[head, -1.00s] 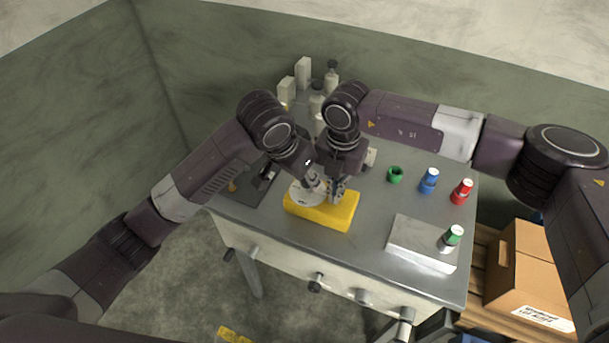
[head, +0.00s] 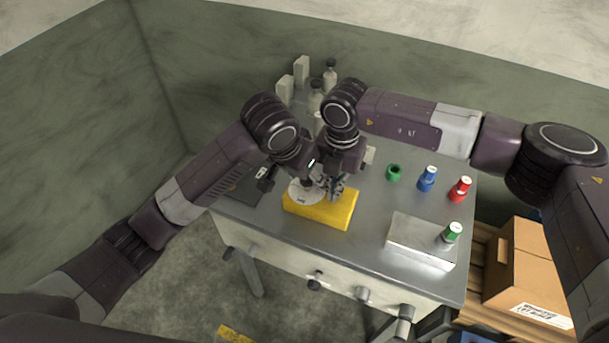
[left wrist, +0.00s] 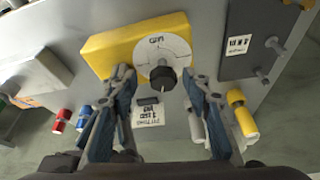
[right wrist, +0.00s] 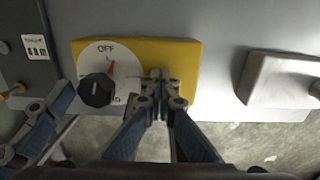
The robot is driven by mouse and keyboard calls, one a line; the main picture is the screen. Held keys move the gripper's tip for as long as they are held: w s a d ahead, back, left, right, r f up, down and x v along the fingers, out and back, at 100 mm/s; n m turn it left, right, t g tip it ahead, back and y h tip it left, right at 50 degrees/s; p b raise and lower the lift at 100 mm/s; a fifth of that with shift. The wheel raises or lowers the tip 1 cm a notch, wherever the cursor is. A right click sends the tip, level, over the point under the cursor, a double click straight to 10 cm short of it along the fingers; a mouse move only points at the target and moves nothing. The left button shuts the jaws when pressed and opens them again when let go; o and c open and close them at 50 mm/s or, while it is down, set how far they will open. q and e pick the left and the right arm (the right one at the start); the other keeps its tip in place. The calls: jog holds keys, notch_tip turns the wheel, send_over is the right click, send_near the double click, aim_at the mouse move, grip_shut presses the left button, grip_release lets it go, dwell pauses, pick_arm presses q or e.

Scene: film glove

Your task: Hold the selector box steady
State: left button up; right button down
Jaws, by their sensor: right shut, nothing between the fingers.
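The selector box (head: 322,212) is a yellow block on the grey bench, with a white round dial and a black knob. In the left wrist view the box (left wrist: 105,50) has the knob (left wrist: 163,78) in front of it. My left gripper (head: 318,182) is open, its fingertips (left wrist: 161,80) on either side of the knob, apart from it as far as I can see. My right gripper (head: 335,190) is shut and empty, its tips (right wrist: 160,80) over the box face (right wrist: 180,60) beside the dial. Whether they touch cannot be told. The knob (right wrist: 97,90) shows there too.
A dark plate (head: 236,188) lies left. A cardboard box (head: 530,265) is beyond the right edge.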

pick_arm(q)
jog(key=shift+w+a, duration=0.1)
jog(key=shift+w, duration=0.05)
pick_arm(e)
jog(key=shift+s+d+f, duration=0.1)
jog(key=shift+d+f, duration=0.1)
jog(key=shift+f, duration=0.15)
pick_arm(q)
jog(key=shift+r, duration=0.4)
jog(key=v, duration=1.1)
jog(key=shift+s, duration=0.4)
